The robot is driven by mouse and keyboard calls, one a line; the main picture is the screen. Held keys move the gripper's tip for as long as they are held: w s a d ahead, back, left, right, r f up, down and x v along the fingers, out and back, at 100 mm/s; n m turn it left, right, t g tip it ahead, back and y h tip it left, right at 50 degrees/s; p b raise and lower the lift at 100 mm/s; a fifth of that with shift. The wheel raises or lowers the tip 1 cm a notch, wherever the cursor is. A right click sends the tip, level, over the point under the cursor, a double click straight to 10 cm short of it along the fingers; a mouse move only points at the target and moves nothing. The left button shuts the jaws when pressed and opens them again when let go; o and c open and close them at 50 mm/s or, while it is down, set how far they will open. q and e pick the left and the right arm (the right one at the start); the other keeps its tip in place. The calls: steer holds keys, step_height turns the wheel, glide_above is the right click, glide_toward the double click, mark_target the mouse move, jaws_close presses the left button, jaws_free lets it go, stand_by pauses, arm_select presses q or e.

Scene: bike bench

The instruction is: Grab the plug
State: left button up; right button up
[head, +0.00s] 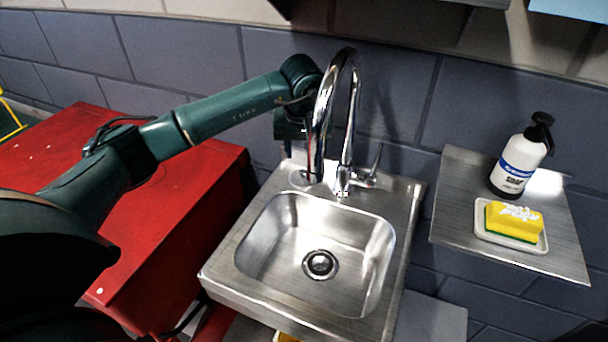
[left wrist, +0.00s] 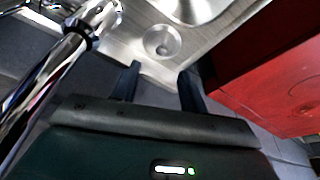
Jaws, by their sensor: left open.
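A round metal plug (head: 301,179) lies on the back left corner of the steel sink's rim, partly hidden behind the faucet in the head view. In the left wrist view the plug (left wrist: 162,42) shows as a shiny round disc just beyond the fingertips. My left gripper (head: 293,152) points down above that corner, behind and left of the faucet spout. In the left wrist view its two dark fingers (left wrist: 160,72) are apart with nothing between them. The plug is clear of the fingers. My right gripper is not in view.
The chrome faucet (head: 322,120) stands close beside my left gripper. The sink basin (head: 290,235) is empty, with a drain (head: 320,264) in it. A red cabinet (head: 190,215) stands left. A right-hand shelf (head: 465,205) holds a soap bottle (head: 516,170) and a sponge (head: 513,218).

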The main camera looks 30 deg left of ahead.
mark_target(303, 171)
arm_select(q)
steer(key=shift+p+x, duration=0.75)
steer(key=shift+x, duration=2.85)
steer(key=shift+s+d, duration=0.1)
steer(key=shift+s, duration=0.05)
steer(key=shift+c, duration=0.4)
jaws_close()
